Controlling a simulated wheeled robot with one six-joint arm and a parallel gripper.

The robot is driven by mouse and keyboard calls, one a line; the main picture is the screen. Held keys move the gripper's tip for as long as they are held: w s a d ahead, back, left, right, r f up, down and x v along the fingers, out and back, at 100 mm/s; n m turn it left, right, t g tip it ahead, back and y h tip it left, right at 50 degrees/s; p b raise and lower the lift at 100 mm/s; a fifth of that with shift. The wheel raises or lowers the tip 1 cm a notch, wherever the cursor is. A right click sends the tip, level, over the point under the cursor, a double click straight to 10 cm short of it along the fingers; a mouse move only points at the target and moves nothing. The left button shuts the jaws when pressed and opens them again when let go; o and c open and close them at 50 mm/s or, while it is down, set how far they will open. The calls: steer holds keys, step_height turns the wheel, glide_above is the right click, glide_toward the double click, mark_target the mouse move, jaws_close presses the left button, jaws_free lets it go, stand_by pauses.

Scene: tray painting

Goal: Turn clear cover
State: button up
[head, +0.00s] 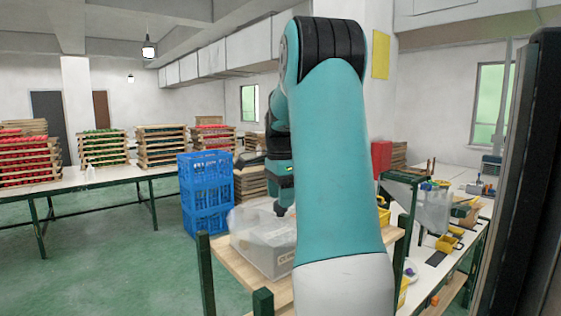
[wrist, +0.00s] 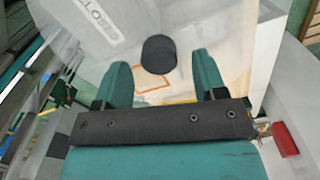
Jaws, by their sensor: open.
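The clear cover (head: 262,226) is a see-through boxy lid on a wooden table top, left of my arm in the head view. In the wrist view, a pale panel of the cover (wrist: 185,25) fills the upper middle, with a label reading "CLO" and a dark round knob (wrist: 158,54). My gripper (wrist: 160,62) is open, its two teal fingers on either side of the knob with gaps to it. In the head view my gripper (head: 283,208) is at the cover's top right, partly behind my arm, which also hides the cover's right side.
Blue crates (head: 205,190) are stacked behind and left of the cover. A green post (head: 206,272) stands at the wooden table's (head: 240,268) left edge. A cluttered bench (head: 440,250) with yellow bins is at right. Long tables with stacked trays stand far left; green floor between is clear.

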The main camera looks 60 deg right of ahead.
step_height(320, 180, up, 15)
steer(key=b, duration=0.1)
steer(key=shift+r, duration=0.2)
stand_by(0.5)
